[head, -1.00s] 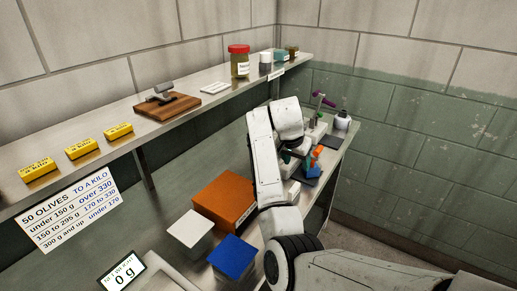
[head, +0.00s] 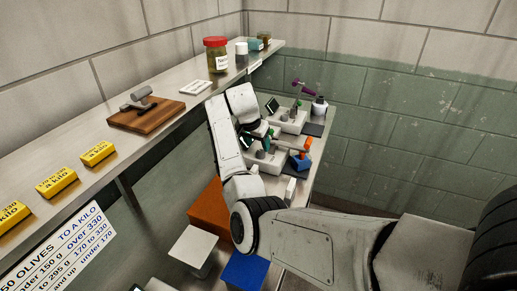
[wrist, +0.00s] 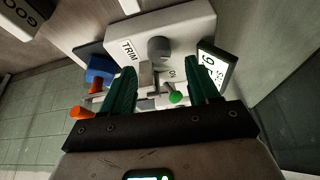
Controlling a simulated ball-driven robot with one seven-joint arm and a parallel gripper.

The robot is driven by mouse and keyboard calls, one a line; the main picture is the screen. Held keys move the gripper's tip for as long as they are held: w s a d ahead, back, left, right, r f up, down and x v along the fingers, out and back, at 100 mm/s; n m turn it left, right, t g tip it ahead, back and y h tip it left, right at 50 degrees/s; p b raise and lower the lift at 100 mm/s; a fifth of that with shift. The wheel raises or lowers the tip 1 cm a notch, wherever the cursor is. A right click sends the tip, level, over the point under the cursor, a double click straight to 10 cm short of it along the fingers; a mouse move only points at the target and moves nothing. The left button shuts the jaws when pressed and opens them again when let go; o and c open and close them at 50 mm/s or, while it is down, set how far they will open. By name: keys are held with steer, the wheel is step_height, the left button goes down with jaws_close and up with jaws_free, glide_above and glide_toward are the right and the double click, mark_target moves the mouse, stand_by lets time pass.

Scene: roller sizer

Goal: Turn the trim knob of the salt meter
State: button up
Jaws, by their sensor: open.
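The salt meter (wrist: 190,22) is a pale box in the wrist view, with a TRIM label on its face. The grey trim knob (wrist: 159,48) stands on that face near the label. A tilted display (wrist: 214,66) is at the box's right. My gripper (wrist: 165,75) is open, its two green fingers pointing at the box with the knob just beyond and between their tips. I see no contact with the knob. In the head view my gripper (head: 262,136) hangs over the pale devices at the bench's far end; the arm partly hides them, and the knob is unclear there.
A green-tipped lever (wrist: 175,97) and a blue block with orange parts (wrist: 100,72) are close to the fingers. In the head view, another device with a purple handle (head: 303,88) stands behind. An orange box (head: 208,208) and the shelf (head: 190,100) lie left of the arm.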

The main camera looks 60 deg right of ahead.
mark_target(260, 152)
steer(key=shift+x, duration=2.55)
steer(key=shift+c, duration=0.3)
steer(key=c, duration=1)
steer(key=shift+o, duration=0.2)
steer(key=shift+d+f+m+b, duration=0.1)
steer(key=shift+f+m+b, duration=0.1)
steer(key=shift+m+b, duration=0.25)
steer(key=shift+w+f+m+g+b, duration=0.1)
steer(key=shift+m+g+b, duration=0.4)
steer(key=shift+m+b, duration=0.5)
steer(key=shift+r+m+g+b, duration=0.3)
steer(key=shift+m+g+b, duration=0.2)
steer(key=shift+m+b, duration=0.75)
steer(key=shift+r, duration=0.1)
steer(key=o, duration=1)
